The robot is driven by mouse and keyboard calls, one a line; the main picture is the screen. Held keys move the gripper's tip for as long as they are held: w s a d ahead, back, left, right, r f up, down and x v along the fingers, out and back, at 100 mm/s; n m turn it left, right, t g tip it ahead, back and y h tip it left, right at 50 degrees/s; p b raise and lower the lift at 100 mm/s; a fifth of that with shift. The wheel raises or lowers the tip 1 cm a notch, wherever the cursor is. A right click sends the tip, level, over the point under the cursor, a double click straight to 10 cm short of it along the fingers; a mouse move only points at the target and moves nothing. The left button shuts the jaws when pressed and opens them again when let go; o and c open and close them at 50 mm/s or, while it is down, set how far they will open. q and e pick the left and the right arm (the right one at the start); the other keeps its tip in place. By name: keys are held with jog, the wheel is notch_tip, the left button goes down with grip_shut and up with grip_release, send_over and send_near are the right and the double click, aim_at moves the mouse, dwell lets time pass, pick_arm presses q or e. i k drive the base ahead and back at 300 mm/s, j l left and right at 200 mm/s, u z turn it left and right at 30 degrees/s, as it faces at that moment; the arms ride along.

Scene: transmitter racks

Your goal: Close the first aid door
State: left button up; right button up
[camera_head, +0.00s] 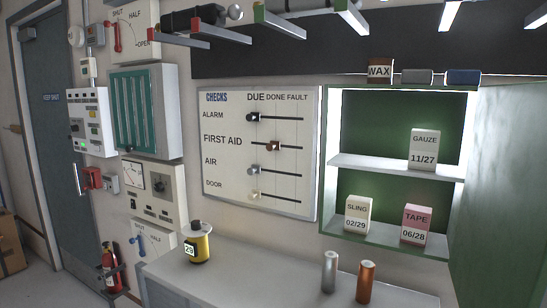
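The first aid cabinet (335,165) is on the wall at the right, with a lit green interior and two white shelves. Its green door (500,180) stands open, swung out on the right side and running off the right edge of the picture. A gauze box (424,150) is on the upper shelf. A sling box (357,216) and a pink tape box (415,224) stand on the lower shelf. Neither of my grippers is in view.
Below the cabinet, a counter (270,275) bears a yellow canister (197,245), a silver cylinder (329,271) and a copper cylinder (366,282). A wax tin (380,71) and two small boxes sit on top of the cabinet. A checks board (258,150) hangs to its left.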

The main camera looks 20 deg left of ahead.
aim_at(498, 256)
jog(key=i+l+u, duration=0.1)
jog(key=l+u, duration=0.15)
jog(key=l, duration=0.35)
jog(key=l+u, duration=0.2)
jog(key=l, duration=0.45)
